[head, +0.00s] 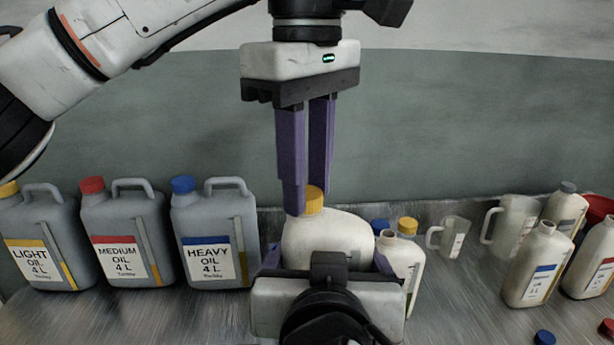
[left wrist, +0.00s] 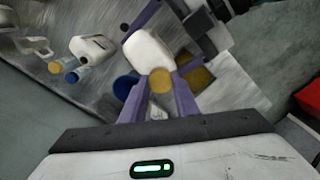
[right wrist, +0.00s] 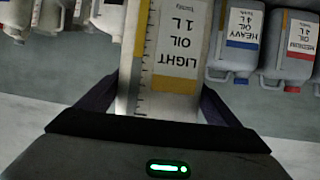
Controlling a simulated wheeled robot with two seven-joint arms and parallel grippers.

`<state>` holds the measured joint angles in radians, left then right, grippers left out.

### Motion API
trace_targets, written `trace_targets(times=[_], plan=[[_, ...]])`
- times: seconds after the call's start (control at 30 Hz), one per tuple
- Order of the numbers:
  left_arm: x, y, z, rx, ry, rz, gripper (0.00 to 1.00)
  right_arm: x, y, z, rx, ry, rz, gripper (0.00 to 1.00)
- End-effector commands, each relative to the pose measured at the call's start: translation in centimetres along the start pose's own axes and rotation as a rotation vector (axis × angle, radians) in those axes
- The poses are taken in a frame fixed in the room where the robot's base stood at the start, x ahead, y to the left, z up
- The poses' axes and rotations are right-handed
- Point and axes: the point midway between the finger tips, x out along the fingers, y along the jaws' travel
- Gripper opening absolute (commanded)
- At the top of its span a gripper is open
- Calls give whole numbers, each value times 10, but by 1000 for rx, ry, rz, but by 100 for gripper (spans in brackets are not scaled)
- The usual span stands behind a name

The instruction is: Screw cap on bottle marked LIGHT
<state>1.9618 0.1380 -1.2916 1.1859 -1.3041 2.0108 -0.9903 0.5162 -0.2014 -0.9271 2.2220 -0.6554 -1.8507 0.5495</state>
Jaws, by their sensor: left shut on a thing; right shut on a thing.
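The white bottle (head: 328,232) stands in front of me in the head view; its label reads LIGHT OIL 1 L in the right wrist view (right wrist: 178,62). My right gripper (head: 326,262) is shut around the bottle's sides, low in the head view. A yellow cap (head: 314,199) is at the bottle's top; it also shows in the left wrist view (left wrist: 161,80). My left gripper (head: 307,207) points down from above and is shut on the yellow cap. The cap hides the neck, so I cannot tell how tightly it sits.
Grey LIGHT (head: 35,240), MEDIUM (head: 125,235) and HEAVY (head: 213,230) canisters stand at left. A small white bottle (head: 402,262) is close on the right. Measuring jugs (head: 510,225), a blue-labelled bottle (head: 537,265), a red funnel (head: 600,208) and a loose blue cap (head: 544,338) lie further right.

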Motion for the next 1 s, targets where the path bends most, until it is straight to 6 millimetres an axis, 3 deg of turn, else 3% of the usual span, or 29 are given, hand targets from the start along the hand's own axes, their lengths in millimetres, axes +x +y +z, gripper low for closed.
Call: trace_targets(times=[0.17,0.33,0.37,0.47,0.77,1.0], plan=[[0,1,-1,329,2,4,1,-1,-1,-2,0,5,-5,23],[0,1,-1,352,2,4,0,-1,-1,-2,0,5,-5,23],[0,1,-1,352,2,4,31,-1,-1,-2,0,5,-5,23],[0,1,-1,351,2,3,46,-1,-1,-2,1,5,-5,23],[-2,0,0,352,1,1,46,-1,0,-2,1,5,-2,23],[-32,0,0,349,5,2,46,-1,0,-2,2,5,-2,23]])
